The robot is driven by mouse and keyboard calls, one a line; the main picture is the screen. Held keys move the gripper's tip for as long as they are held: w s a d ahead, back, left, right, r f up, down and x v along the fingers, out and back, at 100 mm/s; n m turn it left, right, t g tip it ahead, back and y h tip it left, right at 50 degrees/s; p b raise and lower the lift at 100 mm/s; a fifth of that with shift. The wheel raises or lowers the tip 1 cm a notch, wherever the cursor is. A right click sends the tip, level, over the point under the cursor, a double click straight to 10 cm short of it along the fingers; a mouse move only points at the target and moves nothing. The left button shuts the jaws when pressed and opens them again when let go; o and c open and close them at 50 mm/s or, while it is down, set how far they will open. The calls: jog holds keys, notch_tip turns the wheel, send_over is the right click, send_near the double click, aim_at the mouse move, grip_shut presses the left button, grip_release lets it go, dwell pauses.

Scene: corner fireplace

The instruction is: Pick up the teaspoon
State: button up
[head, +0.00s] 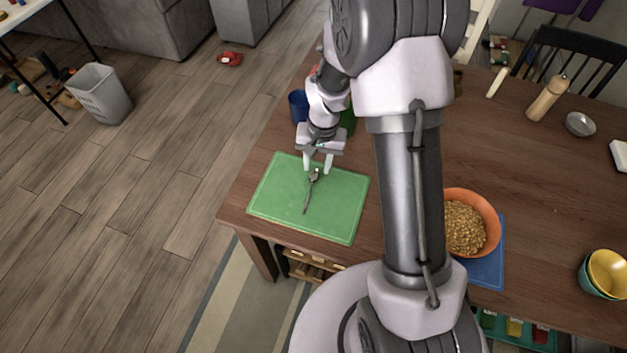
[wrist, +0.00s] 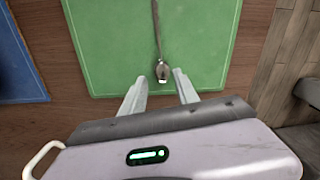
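The teaspoon (head: 309,192) lies on a green mat (head: 345,210) near the left end of the brown table. Its bowl end points toward my gripper, and its handle runs toward the table's near edge. My gripper (head: 318,170) is open above the mat's far part, with its fingers at the spoon's bowl. In the wrist view the teaspoon (wrist: 159,50) lies on the green mat (wrist: 110,45), its bowl just ahead of and between the two open fingertips (wrist: 160,80). Nothing is between the fingers that I can see held.
A blue cup (head: 298,106) stands behind the mat, left of my arm. An orange bowl of cereal (head: 487,207) sits on a blue mat (head: 487,272) to the right. Stacked bowls (head: 606,272) stand at the far right. The mat around the spoon is clear.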

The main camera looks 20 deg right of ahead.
aim_at(314, 175)
jog(key=f, duration=0.1)
jog(key=f+b, duration=0.1)
jog(key=f, duration=0.1)
jog(key=f+b, duration=0.1)
jog(key=shift+w+a+f, duration=0.2)
jog(key=shift+w+f, duration=0.15)
jog(key=shift+f, duration=0.05)
jog(key=shift+r, duration=0.15)
grip_shut()
jog(key=shift+r, duration=0.1)
